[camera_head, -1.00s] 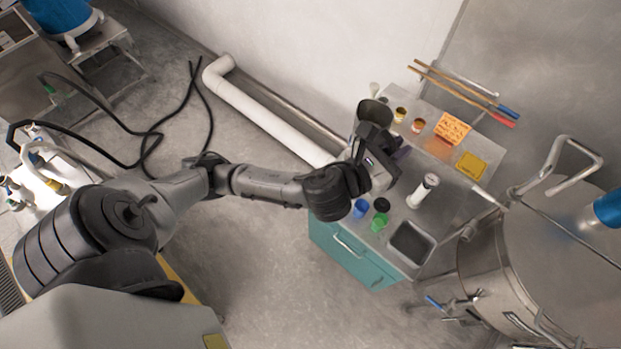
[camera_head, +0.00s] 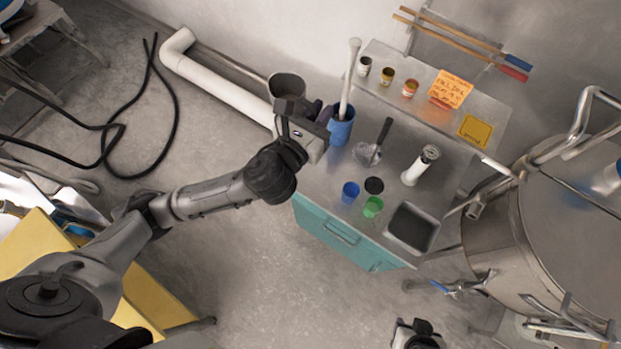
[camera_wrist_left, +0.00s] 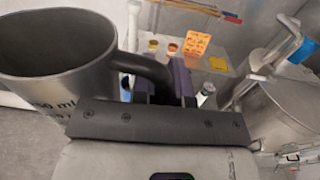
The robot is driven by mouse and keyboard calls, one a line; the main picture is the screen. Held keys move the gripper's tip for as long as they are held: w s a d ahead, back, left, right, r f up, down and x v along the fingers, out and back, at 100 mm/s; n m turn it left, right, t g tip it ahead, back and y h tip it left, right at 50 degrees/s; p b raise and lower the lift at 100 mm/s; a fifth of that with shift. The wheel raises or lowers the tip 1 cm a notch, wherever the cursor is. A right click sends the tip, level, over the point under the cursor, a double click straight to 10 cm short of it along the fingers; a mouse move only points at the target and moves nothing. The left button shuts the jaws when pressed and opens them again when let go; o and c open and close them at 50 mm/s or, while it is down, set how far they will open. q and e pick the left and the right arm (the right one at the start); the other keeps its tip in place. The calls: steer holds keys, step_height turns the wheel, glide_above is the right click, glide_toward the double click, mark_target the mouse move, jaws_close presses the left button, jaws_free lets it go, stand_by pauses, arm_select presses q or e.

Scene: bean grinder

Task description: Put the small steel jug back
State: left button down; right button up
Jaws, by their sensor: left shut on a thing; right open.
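The small steel jug (camera_head: 287,86) is a grey metal cup with dark volume lettering, seen large in the left wrist view (camera_wrist_left: 50,62). My left gripper (camera_head: 313,113) is shut on its handle. In the left wrist view the dark fingers (camera_wrist_left: 168,84) close around that handle. The jug looks upright and empty, held beyond the left end of the steel worktop (camera_head: 335,185). My right gripper (camera_head: 417,335) shows only partly at the bottom edge of the head view, apart from the worktop.
A blue container (camera_head: 341,129) with a pale pestle-like rod stands close right of the gripper. A scoop (camera_head: 368,152), a white cylinder (camera_head: 420,165), blue (camera_head: 350,191) and green (camera_head: 373,206) cups and a sink (camera_head: 412,227) follow. A shelf (camera_head: 440,75) holds small jars. A large steel vessel (camera_head: 560,240) stands right.

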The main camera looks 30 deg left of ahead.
arm_select(q)
steer(key=d+f+m+h+b, duration=0.15)
steer(key=d+f+b, duration=0.25)
steer(key=f+b, duration=0.55)
steer(key=d+f+m+g+h+b, duration=0.15)
steer(key=d+f+b, duration=0.25)
steer(key=f+b, duration=0.55)
steer(key=d+f+t+h+b, duration=0.15)
steer(key=d+f+b, duration=0.25)
steer(key=f+b, duration=0.55)
steer(key=shift+g, duration=0.5)
steer(key=shift+w+a+f+b, duration=0.75)
steer(key=shift+a+f, duration=0.95)
steer(key=shift+f, duration=0.6)
steer(key=shift+w+a+f+b, duration=0.75)
steer(key=shift+a+f, duration=1)
steer(key=shift+f, duration=0.6)
steer(key=shift+w+a+f+b, duration=0.75)
steer(key=shift+a+f, duration=0.95)
steer(key=shift+f, duration=0.6)
steer(key=c, duration=1.6)
jaws_free()
steer(key=shift+f, duration=0.15)
steer(key=o, duration=0.5)
steer(key=shift+c, duration=0.2)
